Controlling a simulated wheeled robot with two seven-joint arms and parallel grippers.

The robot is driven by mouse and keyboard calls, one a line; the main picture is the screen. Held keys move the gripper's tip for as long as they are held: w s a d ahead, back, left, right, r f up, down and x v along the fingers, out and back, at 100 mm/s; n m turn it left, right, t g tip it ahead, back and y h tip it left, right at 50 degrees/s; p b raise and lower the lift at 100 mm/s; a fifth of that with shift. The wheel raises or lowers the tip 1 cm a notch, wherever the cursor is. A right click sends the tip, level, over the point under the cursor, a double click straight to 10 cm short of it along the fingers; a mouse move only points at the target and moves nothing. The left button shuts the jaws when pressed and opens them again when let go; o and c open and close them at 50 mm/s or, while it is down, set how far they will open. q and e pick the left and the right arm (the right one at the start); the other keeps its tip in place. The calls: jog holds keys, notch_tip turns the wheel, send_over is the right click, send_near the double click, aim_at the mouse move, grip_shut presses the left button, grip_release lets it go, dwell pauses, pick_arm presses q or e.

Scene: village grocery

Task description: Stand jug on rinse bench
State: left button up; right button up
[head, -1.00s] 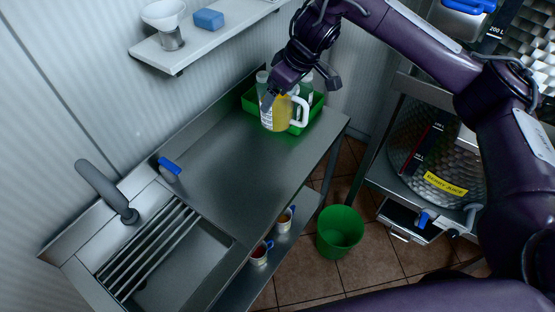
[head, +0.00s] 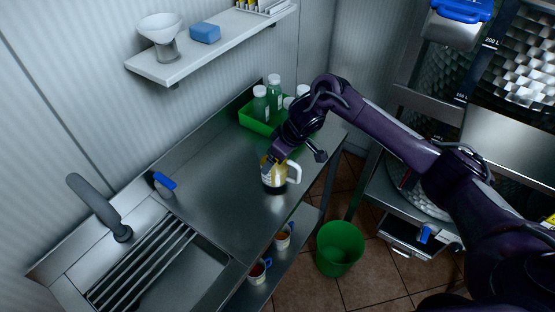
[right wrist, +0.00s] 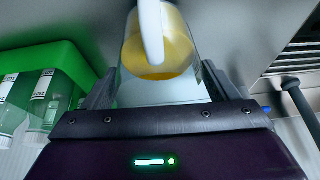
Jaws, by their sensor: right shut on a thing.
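The jug (head: 275,178) is clear with yellow contents and a white handle on its right. It is upright over the right part of the steel rinse bench (head: 215,170), near the front edge. A dark patch lies under it; I cannot tell whether its base touches the bench. My right gripper (head: 273,160) is shut on the jug from above and behind. In the right wrist view the jug (right wrist: 178,45) sits between the two fingers, its handle toward the camera's top. My left gripper is not in view.
A green crate (head: 257,126) with bottles stands at the bench's back right. A sink with a rack (head: 140,262) and a grey tap (head: 95,205) is at left, with a blue-handled item (head: 164,182) beside it. A green bucket (head: 339,250) stands on the floor. The bench middle is clear.

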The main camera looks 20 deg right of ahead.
jog(key=shift+w+f, duration=0.1)
jog(key=shift+f, duration=0.85)
jog(key=o, duration=1.3)
jog(key=shift+f, duration=0.2)
jog(key=shift+o, duration=0.2)
jog(key=shift+r, duration=0.5)
jog(key=v, duration=1)
jog(key=shift+d, duration=0.1)
jog(key=shift+s+d+r, duration=0.15)
jog(key=shift+s+r, duration=0.2)
jog(key=shift+r, duration=0.3)
